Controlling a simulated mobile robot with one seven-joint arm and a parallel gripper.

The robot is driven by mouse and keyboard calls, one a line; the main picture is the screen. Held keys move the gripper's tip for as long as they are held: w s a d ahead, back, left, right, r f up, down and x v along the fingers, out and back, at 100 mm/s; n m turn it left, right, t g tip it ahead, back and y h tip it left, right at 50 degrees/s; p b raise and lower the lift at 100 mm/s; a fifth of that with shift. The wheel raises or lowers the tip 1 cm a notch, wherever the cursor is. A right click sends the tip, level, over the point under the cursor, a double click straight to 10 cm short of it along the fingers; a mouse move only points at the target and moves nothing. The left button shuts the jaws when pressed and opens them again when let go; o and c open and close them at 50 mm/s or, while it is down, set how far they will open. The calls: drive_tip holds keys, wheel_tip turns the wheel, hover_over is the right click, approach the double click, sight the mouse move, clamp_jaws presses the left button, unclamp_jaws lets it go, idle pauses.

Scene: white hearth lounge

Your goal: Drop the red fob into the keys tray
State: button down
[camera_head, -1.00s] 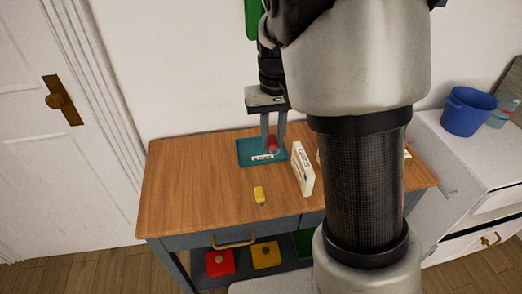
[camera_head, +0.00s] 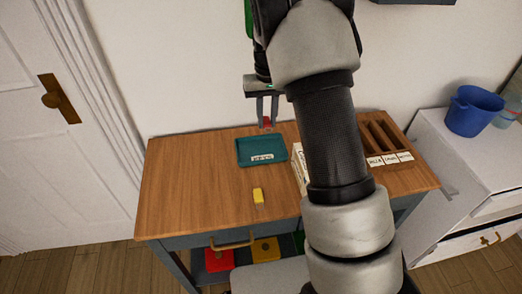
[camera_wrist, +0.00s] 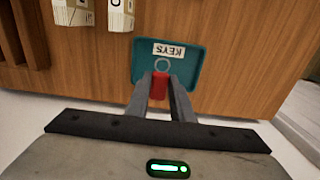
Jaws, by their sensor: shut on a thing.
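The red fob (camera_head: 267,122) is held between the fingertips of my gripper (camera_head: 267,124), apart from the tray and toward its back edge in the head view. In the wrist view the fob (camera_wrist: 160,84) is between the two fingers, with its metal ring in front of the teal tray. The keys tray (camera_head: 246,155) is a shallow teal tray on the wooden table top, with a white KEYS label. It also shows in the wrist view (camera_wrist: 192,71). Nothing is seen lying in it.
A yellow fob (camera_head: 258,196) lies on the table (camera_head: 195,185) in front of the tray. A white box (camera_head: 298,165) stands right of the tray, partly behind my arm. A wooden slotted organiser (camera_head: 390,140) with labels is further right. The table's left part is clear.

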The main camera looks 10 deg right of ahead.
wheel_tip(320, 180, down, 4)
drive_tip(key=shift+f+b, duration=0.2)
drive_tip(key=shift+b, duration=1.05)
drive_tip(key=c, duration=1.5)
unclamp_jaws()
drive_tip(key=shift+o, duration=0.2)
drive_tip(key=shift+r, duration=0.1)
wheel_tip(320, 180, up, 17)
drive_tip(key=p, duration=0.2)
drive_tip(key=shift+r, duration=0.2)
